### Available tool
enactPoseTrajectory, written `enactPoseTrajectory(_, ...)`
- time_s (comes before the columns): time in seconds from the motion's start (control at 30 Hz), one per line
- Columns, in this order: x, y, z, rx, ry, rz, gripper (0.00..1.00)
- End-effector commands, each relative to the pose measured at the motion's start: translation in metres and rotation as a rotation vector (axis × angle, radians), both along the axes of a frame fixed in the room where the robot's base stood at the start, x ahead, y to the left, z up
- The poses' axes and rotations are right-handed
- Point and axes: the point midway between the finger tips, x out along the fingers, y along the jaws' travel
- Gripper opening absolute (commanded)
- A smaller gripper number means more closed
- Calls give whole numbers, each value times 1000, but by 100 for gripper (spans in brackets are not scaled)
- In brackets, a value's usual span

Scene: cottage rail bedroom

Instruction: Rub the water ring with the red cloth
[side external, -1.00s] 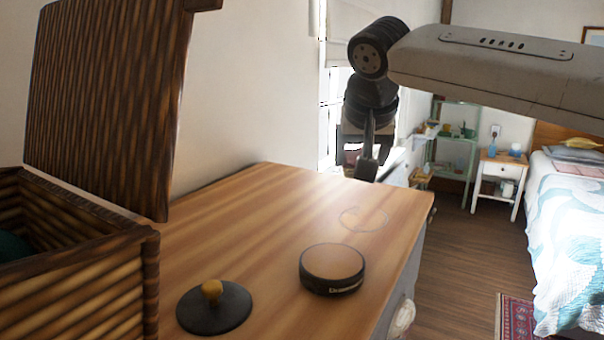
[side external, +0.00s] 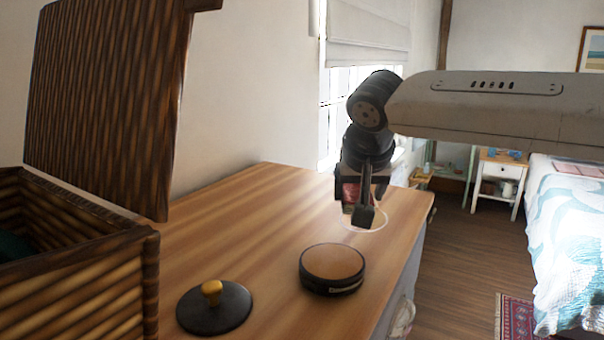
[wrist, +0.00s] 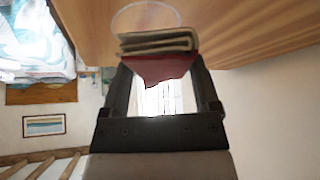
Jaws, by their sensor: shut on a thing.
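The red cloth (side external: 350,192) is folded and held in my gripper (side external: 363,214), which is shut on it. One dark finger hides much of the cloth in the side view. In the wrist view, the cloth (wrist: 160,68) sits between the fingertips, with its grey-tan folded layers at the top. The water ring (side external: 379,224) is a pale circle near the far right corner of the wooden top. My gripper overlaps it in the side view. The ring (wrist: 124,13) also shows just past the cloth in the wrist view. I cannot tell whether the cloth touches the wood.
A round black-rimmed disc (side external: 332,263) with a tan top lies nearer on the dresser top (side external: 250,215). A black disc with a yellow knob (side external: 214,308) lies front left. An open woven box (side external: 85,255) stands at left. The middle of the top is clear.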

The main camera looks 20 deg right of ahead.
Motion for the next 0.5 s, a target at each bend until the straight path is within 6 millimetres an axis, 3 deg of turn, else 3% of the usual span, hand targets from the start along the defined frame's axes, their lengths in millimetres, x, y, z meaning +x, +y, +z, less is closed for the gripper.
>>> enactPoseTrajectory(0.5,5,-5,-49,-1,0,-3,32)
